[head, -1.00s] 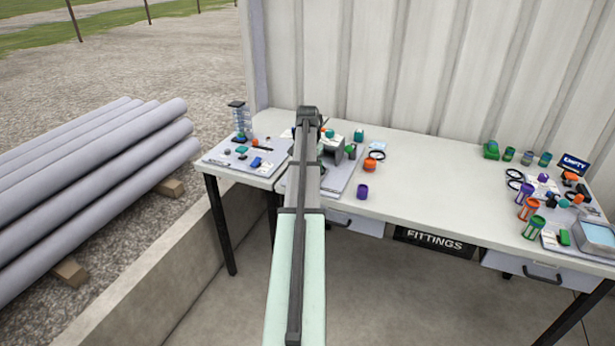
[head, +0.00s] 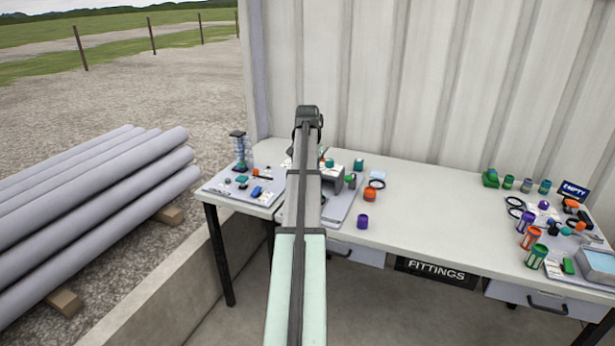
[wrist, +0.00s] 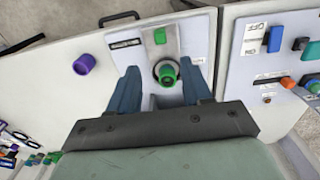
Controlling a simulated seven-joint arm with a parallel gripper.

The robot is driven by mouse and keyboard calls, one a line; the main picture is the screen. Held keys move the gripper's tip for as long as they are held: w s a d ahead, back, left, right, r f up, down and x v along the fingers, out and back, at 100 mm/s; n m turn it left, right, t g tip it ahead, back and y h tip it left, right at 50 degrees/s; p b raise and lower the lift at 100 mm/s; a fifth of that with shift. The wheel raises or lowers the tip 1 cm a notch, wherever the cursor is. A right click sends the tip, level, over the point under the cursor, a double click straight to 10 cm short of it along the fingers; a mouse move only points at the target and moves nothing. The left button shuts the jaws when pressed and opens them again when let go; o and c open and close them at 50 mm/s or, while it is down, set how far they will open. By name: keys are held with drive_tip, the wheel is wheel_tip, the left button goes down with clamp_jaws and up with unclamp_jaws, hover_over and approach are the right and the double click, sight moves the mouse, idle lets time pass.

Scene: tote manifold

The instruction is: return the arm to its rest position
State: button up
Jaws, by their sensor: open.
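My arm reaches out over the bench in the head view and hides its own gripper there. In the wrist view my gripper (wrist: 163,90) is open, its two blue fingers apart. Between and beyond the fingers is a fixture with a green-ringed round fitting (wrist: 166,73), standing on a light panel (wrist: 198,42). I cannot tell the height of the fingers above it, but nothing appears held. The fixture's grey block also shows in the head view (head: 332,183), partly hidden by my arm.
A purple cap (head: 362,222) and an orange cap (head: 370,195) lie on the white bench (head: 420,220). Several coloured fittings crowd the bench's right end. Grey pipes (head: 90,210) lie outside, left. The bench middle is clear.

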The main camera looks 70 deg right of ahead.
idle(0.3)
